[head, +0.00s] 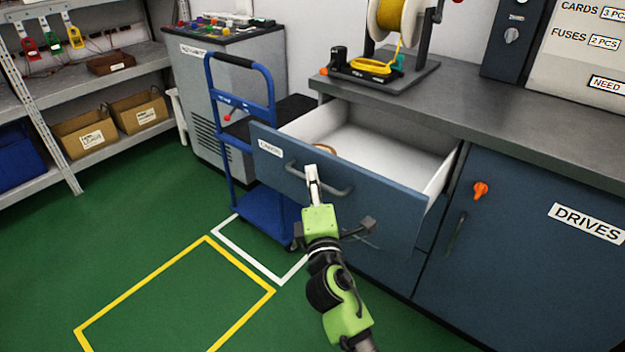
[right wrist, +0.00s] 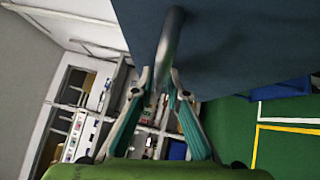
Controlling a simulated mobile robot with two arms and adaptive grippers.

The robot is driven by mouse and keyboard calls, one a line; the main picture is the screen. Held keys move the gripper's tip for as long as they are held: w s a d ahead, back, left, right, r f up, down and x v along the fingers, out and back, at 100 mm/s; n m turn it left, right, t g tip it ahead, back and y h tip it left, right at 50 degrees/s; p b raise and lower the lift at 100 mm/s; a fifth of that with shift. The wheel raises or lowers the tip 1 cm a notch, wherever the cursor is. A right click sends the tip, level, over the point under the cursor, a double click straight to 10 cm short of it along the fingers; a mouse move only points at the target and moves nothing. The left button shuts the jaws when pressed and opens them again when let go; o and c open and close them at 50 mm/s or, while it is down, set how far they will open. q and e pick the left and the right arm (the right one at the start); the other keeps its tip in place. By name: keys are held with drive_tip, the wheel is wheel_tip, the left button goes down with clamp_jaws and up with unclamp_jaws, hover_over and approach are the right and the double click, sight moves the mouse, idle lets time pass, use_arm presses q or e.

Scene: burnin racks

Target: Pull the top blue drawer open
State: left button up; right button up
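The top blue drawer (head: 350,190) is pulled well out from the blue cabinet, and its white inside shows. It has a small white label and a grey bar handle (head: 335,190) on its front. A small brownish round thing (head: 325,148) shows partly inside, behind the front panel. My right gripper (head: 311,171) is at the handle. My left gripper is not in view.
A blue cart (head: 240,130) stands close to the drawer's left side. The grey worktop (head: 480,110) above carries a yellow wire spool (head: 392,14). A cabinet door marked DRIVES (head: 540,270) is at the right. Green floor (head: 50,260) is open at the left.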

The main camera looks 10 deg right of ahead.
drive_tip(key=shift+s, duration=0.1)
drive_tip(key=s+a+f, duration=0.1)
drive_tip(key=s, duration=1)
drive_tip(key=shift+s+a+f, duration=0.2)
drive_tip(key=shift+s+f, duration=0.1)
drive_tip(key=shift+s, duration=0.05)
drive_tip(key=shift+d, duration=0.1)
